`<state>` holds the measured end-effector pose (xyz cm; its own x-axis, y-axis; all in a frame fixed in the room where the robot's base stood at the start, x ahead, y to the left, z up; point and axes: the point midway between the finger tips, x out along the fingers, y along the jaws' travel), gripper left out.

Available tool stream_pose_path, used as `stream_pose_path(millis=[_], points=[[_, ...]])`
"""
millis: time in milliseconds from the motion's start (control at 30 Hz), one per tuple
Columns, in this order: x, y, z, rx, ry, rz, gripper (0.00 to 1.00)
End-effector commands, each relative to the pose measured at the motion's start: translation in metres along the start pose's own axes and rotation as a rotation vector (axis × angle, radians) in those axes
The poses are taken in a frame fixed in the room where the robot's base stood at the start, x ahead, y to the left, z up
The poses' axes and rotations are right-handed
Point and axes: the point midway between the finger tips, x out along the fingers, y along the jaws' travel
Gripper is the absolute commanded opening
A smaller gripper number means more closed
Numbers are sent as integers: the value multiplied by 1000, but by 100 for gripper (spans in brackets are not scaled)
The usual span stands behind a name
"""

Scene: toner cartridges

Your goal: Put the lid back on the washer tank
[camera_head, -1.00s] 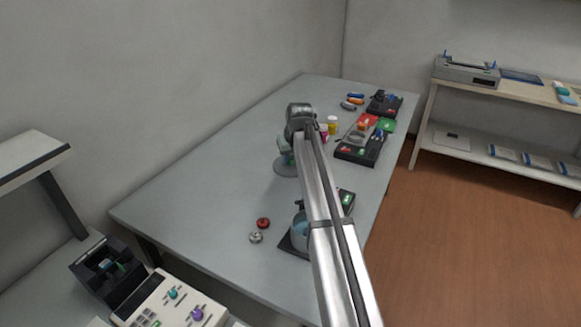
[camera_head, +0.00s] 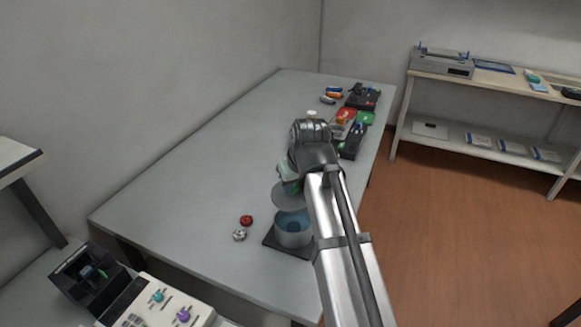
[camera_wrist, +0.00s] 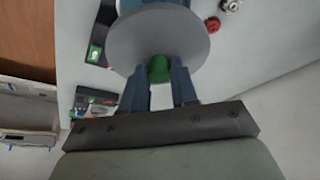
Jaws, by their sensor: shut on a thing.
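The lid (camera_head: 289,197) is a flat grey disc with a green knob. My gripper (camera_wrist: 160,88) is shut on the green knob (camera_wrist: 159,68), and the lid (camera_wrist: 158,38) spreads out beyond the fingers in the wrist view. In the head view the lid is held in the air, just above and behind the washer tank. The washer tank (camera_head: 293,232) is a round grey tub, open at the top with a blue inside, on a dark base (camera_head: 271,242). In the wrist view the lid hides most of the tank. My arm covers the tank's right side in the head view.
A red cap (camera_head: 246,220) and a silver part (camera_head: 239,235) lie left of the tank. Dark trays (camera_head: 362,98), a green card (camera_head: 365,117) and small coloured items sit toward the far end of the table. The table's left and middle are clear.

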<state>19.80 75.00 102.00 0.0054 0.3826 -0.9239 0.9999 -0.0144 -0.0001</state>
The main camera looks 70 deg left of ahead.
Motion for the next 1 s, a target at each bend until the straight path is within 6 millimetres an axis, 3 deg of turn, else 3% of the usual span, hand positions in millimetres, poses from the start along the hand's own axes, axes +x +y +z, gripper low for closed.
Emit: stream_pose_path(millis=[367,1000], points=[[5,-2,12,-14,0,-6,0],[47,-2,30,-13,0,-5,0]])
